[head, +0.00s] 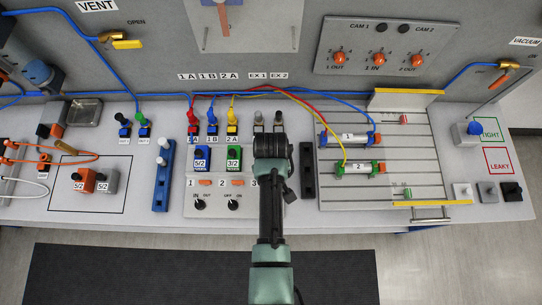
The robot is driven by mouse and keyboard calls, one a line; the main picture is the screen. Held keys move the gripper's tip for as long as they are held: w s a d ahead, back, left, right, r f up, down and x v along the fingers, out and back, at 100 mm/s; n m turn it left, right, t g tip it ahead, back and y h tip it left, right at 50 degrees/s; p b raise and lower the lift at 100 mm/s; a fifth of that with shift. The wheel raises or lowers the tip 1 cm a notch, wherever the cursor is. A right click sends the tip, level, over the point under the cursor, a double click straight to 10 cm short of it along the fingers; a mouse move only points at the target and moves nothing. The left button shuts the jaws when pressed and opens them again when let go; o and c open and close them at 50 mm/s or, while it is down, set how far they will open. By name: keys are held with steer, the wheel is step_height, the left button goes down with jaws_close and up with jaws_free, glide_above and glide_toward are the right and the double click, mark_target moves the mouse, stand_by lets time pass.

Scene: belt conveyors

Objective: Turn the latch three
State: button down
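The panel (217,208) on the bench has a row of positions numbered 1, 2 and 3. Orange latches sit beside number 1 (205,182) and number 2 (236,182). The number 3 label (253,184) shows just left of my arm. Latch three itself is hidden behind my arm. My gripper (272,147) is dark and sits over the third position, above and in front of the number 3. Its fingers are not clearly visible, so I cannot tell whether it is open, shut or touching the latch.
A blue 5/2 valve (202,159) and a green 3/2 valve (234,158) stand left of my gripper. A dark upright strip (307,172) is close on its right. Blue, red and yellow hoses run behind it to two cylinders (345,139) (358,168) on a grooved plate.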

steer(key=shift+c, duration=2.2)
jaws_free()
steer(key=shift+r, duration=0.1)
steer(key=shift+w, duration=0.1)
steer(key=shift+m+b, duration=0.4)
steer(key=shift+m, duration=0.2)
steer(key=m, duration=0.1)
steer(key=m+b, duration=0.1)
steer(key=m, duration=0.1)
steer(key=shift+f+b, duration=0.25)
steer(key=shift+b, duration=0.05)
step_height(320, 180, up, 14)
steer(key=w+r+t+b, duration=0.4)
steer(key=w+r+t, duration=0.25)
steer(key=w, duration=0.45)
steer(key=w+r+t+b, duration=0.1)
steer(key=w+r+t, duration=0.1)
steer(key=r, duration=0.2)
steer(key=w+r+t+b, duration=0.1)
steer(key=w+r+t, duration=0.1)
steer(key=r, duration=0.2)
steer(key=w+r+t+b, duration=0.1)
steer(key=w+r+t, duration=0.1)
steer(key=r, duration=0.2)
steer(key=shift+t+b, duration=0.25)
steer(key=shift+b, duration=0.05)
steer(key=shift+r+t, duration=0.3)
steer(key=shift+r, duration=0.4)
